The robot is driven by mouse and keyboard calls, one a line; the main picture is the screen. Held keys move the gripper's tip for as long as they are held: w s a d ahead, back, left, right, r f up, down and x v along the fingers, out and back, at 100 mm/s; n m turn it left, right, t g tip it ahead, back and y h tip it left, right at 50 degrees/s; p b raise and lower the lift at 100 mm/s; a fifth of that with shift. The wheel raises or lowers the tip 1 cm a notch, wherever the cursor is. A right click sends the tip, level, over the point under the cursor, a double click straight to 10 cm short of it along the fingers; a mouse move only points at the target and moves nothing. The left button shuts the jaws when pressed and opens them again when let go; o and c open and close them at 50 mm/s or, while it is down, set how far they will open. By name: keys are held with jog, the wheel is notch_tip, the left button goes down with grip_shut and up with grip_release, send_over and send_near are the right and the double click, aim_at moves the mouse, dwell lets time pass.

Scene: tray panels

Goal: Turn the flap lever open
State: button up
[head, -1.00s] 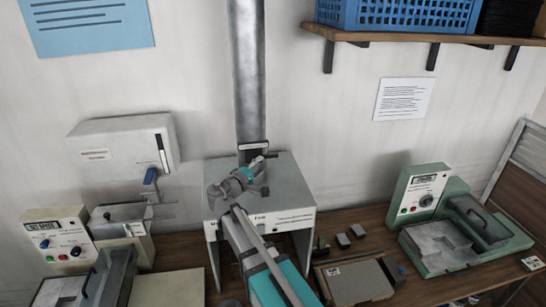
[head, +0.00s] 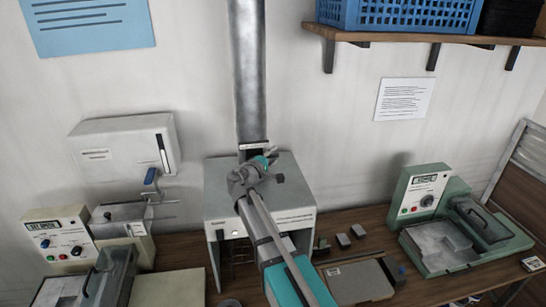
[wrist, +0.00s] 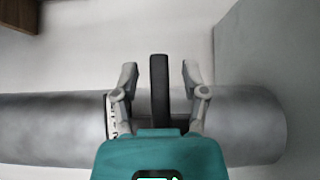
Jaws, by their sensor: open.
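The flap lever (wrist: 159,92) is a black bar that stands upright in the wrist view, in front of the round grey duct (wrist: 55,125). My gripper (wrist: 159,78) is open, with one finger on each side of the lever. Small gaps show between the lever and both fingers, so it is not gripped. In the head view the duct (head: 246,70) runs down the wall to the grey cabinet, and my gripper is at its lower end by a pale label plate (head: 253,146). The lever itself is mostly hidden there by my gripper.
The grey cabinet (head: 217,190) stands under the duct. A green device (head: 417,190) and small dark blocks (head: 343,240) are on the bench to the right. A shelf (head: 400,38) hangs above right.

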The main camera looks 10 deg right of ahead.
grip_shut()
